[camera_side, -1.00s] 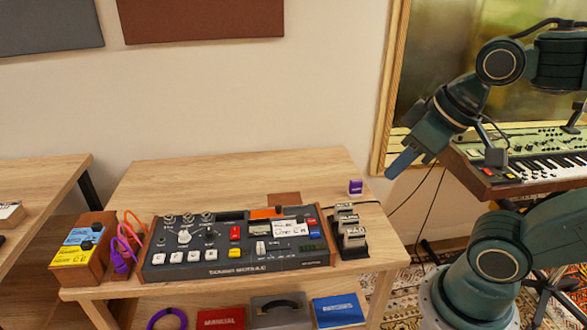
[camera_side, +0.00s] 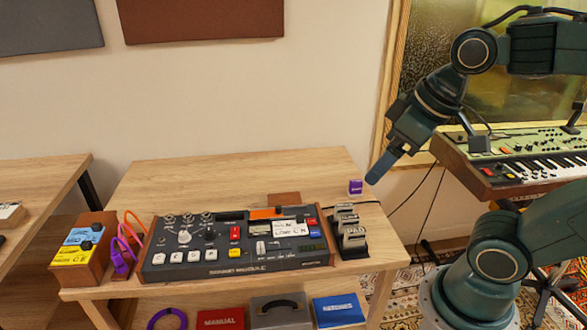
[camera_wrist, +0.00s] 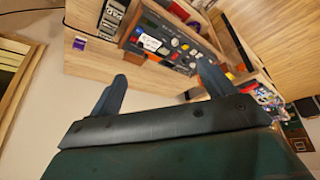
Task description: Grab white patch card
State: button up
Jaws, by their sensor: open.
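The white patch card (camera_side: 291,227) with handwritten black text lies on the upper right part of the dark sound module (camera_side: 180,272). It also shows in the wrist view (camera_wrist: 150,42) between my two fingers, farther off. My gripper (camera_side: 378,172) is up and to the right of the card, in the air near the table's back right. Its fingers look apart in the wrist view (camera_wrist: 162,80), with nothing between them.
A rack of labelled cartridges (camera_side: 350,232) stands right of the module, with a small purple block (camera_side: 355,187) behind it. Purple and orange cables (camera_side: 122,255) and a blue and yellow box (camera_side: 84,245) sit at the left.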

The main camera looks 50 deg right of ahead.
jog(key=w+d+f+n+g, duration=0.2)
jog(key=w+d+f+n, duration=0.2)
jog(key=w+f, duration=0.5)
jog(key=w+d+f+n+g, duration=0.3)
jog(key=w+f, duration=0.6)
jog(key=w, duration=0.5)
jog(key=shift+w+d+f+n, duration=0.25)
jog(key=shift+w+d+n, duration=0.1)
jog(key=shift+d+n, duration=0.3)
jog(key=shift+f, duration=0.1)
send_over(299, 227)
jog(key=shift+f, duration=4.2)
jog(key=shift+f, duration=0.1)
jog(key=shift+w+f, duration=0.1)
jog(key=shift+f, duration=2.4)
